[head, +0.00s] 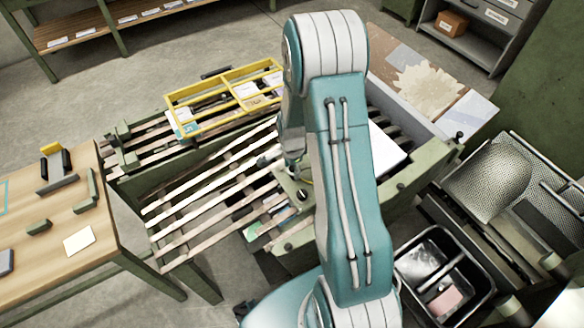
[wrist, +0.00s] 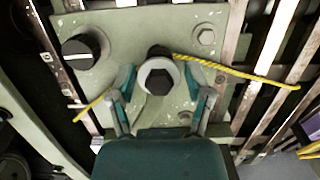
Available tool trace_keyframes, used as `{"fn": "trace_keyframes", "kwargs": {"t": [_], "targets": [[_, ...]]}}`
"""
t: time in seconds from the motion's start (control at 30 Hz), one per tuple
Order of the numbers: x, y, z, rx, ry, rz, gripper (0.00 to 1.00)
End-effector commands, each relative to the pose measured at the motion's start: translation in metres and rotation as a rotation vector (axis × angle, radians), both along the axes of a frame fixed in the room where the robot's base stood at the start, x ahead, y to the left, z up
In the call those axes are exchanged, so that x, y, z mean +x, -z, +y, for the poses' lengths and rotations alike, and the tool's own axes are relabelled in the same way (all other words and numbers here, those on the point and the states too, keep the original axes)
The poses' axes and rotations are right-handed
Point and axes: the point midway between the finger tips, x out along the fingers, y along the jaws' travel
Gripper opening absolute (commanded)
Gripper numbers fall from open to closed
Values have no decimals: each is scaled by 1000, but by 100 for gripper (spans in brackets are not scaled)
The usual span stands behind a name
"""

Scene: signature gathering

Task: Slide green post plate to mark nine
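The green post plate (wrist: 110,38) is a pale, chipped plate with a post (wrist: 158,78) at its middle and a black knob (wrist: 82,48) at one corner. In the head view the plate (head: 289,184) lies on the slatted rack, partly hidden by my arm. My gripper (wrist: 158,85) is at the plate, with one finger on each side of the post. Small gaps show between the fingers and the post, so it looks open. A yellow cord (wrist: 235,72) runs from the post to both sides. I cannot make out mark nine.
Pale slats (head: 205,190) run across the rack frame. A yellow divided tray (head: 205,98) stands at its far side. A wooden table (head: 50,240) with small blocks is at left. A black bin (head: 405,290) and mesh screens (head: 490,180) are at right.

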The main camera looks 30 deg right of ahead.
Motion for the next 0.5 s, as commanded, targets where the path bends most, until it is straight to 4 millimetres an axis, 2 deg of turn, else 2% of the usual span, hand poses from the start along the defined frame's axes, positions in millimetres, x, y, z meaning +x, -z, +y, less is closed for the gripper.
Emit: {"fn": "trace_keyframes", "kwargs": {"t": [0.03, 0.1, 0.33, 0.5], "targets": [[0, 0, 0, 0, 0, 0, 26], [0, 0, 0, 0, 0, 0, 0], [1, 1, 3, 0, -1, -1, 0], [0, 7, 34, 0, -7, 0, 0]]}}
